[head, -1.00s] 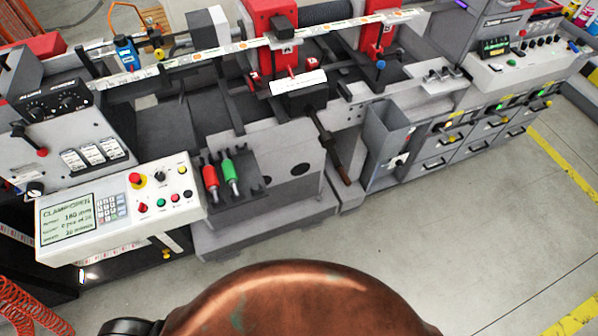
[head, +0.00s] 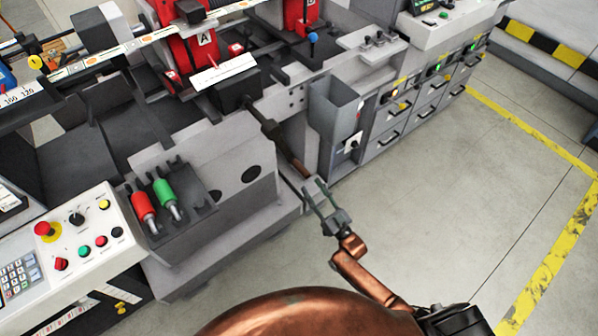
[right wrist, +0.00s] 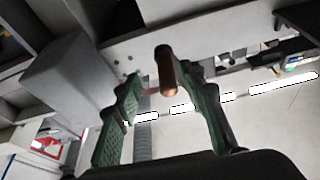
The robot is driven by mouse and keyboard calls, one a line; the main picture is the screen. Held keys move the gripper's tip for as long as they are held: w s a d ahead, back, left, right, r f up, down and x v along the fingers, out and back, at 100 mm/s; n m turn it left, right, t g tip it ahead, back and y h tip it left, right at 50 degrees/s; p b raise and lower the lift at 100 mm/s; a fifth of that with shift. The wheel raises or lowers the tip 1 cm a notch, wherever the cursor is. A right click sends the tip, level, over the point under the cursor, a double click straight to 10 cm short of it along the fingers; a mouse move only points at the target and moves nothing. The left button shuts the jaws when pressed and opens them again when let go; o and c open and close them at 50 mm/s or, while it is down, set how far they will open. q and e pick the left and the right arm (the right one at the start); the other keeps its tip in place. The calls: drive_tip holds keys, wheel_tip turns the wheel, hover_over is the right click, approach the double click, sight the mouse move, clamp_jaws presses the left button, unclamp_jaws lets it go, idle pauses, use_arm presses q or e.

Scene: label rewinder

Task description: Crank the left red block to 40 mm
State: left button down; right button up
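The left red block (head: 196,58), marked A, stands on the machine's rails in the head view. A white label strip (head: 224,72) sits in front of it, its markings too small to read. Below, a dark crank shaft (head: 268,130) slopes down to a copper-brown handle (head: 302,169). My right gripper (head: 317,192) is at the handle's lower end. In the right wrist view, the handle (right wrist: 166,72) points between the green-padded fingers of the open gripper (right wrist: 163,100), with gaps visible at both sides. My left gripper is not in view.
A second red block (head: 297,14) stands farther right. A grey bin (head: 335,108) is right of the crank. Red (head: 143,206) and green (head: 164,192) handled tools sit in a holder at left. A button panel (head: 85,240) is at lower left. The right floor is clear.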

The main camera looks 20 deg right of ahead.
sight(303, 172)
drive_tip(key=shift+t+y, duration=0.3)
drive_tip(key=x, duration=0.2)
drive_tip(key=r+x, duration=0.1)
drive_tip(key=x, duration=0.4)
drive_tip(key=shift+s+r, duration=0.25)
drive_tip(key=shift+r, duration=0.05)
drive_tip(key=shift+x, duration=0.85)
clamp_jaws()
